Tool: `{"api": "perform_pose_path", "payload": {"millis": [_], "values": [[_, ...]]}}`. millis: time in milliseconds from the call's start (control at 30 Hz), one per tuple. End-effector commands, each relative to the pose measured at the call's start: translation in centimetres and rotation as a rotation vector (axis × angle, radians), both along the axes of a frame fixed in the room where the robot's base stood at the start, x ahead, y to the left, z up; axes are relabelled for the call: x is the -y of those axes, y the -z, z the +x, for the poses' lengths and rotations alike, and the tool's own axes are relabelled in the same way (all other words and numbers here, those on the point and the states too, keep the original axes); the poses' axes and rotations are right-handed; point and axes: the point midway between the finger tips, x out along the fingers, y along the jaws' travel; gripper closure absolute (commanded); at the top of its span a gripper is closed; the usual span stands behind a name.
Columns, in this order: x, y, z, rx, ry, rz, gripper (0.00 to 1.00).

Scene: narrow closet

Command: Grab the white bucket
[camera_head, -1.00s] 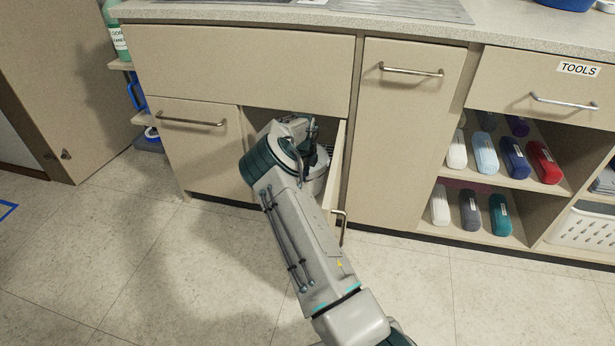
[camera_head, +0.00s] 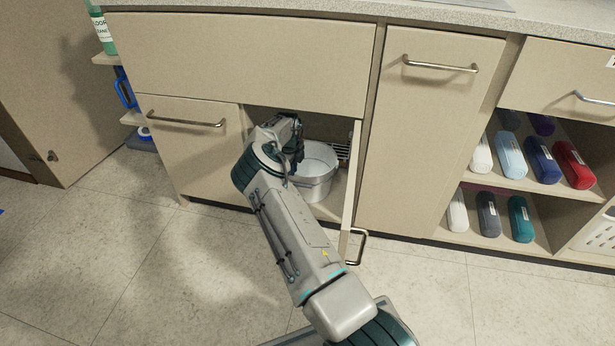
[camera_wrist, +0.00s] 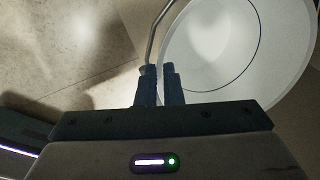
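The white bucket (camera_head: 316,180) stands in the open lower compartment under the counter, partly hidden by my arm. In the wrist view its round mouth (camera_wrist: 215,45) fills the upper right. Its thin metal handle (camera_wrist: 152,38) runs down along the left of the rim to the fingertips. My gripper (camera_wrist: 160,80) is at the bucket's left rim. Its two dark fingers are close together with a narrow gap, and the rim runs into that gap. My gripper also shows in the head view (camera_head: 296,160), where its fingertips are hard to make out.
An open cabinet front (camera_head: 350,190) with a metal handle stands just right of the bucket. The closed cabinet door (camera_head: 190,150) is to the left. The floor in front is clear.

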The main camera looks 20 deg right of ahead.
Motion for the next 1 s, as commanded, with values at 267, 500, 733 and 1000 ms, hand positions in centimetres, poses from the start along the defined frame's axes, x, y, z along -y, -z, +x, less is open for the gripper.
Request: {"api": "perform_pose_path", "payload": {"millis": [267, 500, 733, 1000], "values": [[1.6, 6.1, -0.9, -0.024, 0.016, -0.001, 0.85], [0.5, 6.0, -0.5, -0.018, 0.0, -0.001, 0.85], [0.7, 5.9, -0.5, -0.017, 0.001, 0.0, 1.0], [0.6, 5.9, -0.5, -0.018, 0.002, 0.001, 1.0]]}}
